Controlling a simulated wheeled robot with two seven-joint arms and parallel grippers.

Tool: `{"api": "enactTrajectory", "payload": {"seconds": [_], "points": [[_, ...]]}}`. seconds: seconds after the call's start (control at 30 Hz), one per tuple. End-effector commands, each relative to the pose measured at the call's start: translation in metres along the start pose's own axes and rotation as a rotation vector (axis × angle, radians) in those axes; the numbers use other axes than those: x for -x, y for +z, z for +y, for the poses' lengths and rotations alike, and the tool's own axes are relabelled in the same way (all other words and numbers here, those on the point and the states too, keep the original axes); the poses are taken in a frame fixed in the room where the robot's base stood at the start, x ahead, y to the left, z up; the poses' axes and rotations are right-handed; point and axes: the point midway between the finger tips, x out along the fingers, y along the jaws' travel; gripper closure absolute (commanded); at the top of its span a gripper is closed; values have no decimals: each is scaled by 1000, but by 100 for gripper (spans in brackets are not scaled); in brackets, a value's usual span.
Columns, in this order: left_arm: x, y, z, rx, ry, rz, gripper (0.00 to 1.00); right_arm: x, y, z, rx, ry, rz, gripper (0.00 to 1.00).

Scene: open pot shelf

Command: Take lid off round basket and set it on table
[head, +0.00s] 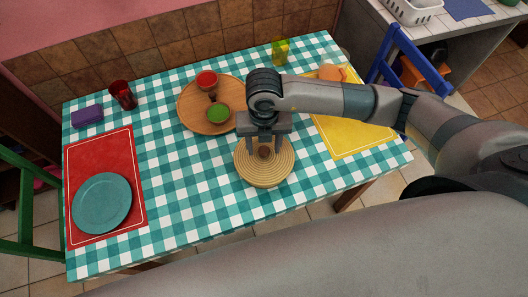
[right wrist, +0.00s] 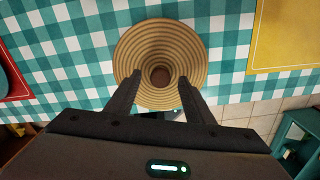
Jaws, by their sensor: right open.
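The round basket (head: 264,184) is woven and tan, near the table's front edge, right of centre. Its lid (head: 245,163) has concentric rings and covers the top; it also shows in the right wrist view (right wrist: 135,48). A brown knob (head: 264,152) stands in the middle of the lid. My right gripper (head: 265,148) is open above the lid and points down, one finger on each side of the knob. In the right wrist view the knob (right wrist: 161,76) lies between the fingertips; I cannot tell whether they touch it. My left gripper is not in view.
The checked table (head: 185,185) has free room left of the basket. A wooden board (head: 193,120) with red and green bowls is behind. A red mat (head: 84,160) with a teal plate (head: 101,203) is left, a yellow mat (head: 350,137) right. A blue chair (head: 419,60) stands beyond.

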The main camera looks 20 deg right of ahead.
Motion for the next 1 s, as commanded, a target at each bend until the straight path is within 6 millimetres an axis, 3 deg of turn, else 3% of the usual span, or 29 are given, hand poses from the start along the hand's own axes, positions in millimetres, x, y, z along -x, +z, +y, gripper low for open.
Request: {"api": "enactTrajectory", "payload": {"seconds": [0.2,0.6,0.67,0.8,1.0], "points": [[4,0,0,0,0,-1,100,-12,0,0,0,0,0,52],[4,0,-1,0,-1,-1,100,-12,0,0,0,0,0,52],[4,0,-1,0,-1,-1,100,-12,0,0,0,0,0,64],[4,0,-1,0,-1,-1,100,-12,0,0,0,0,0,97],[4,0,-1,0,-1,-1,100,-12,0,0,0,0,-1,100]]}}
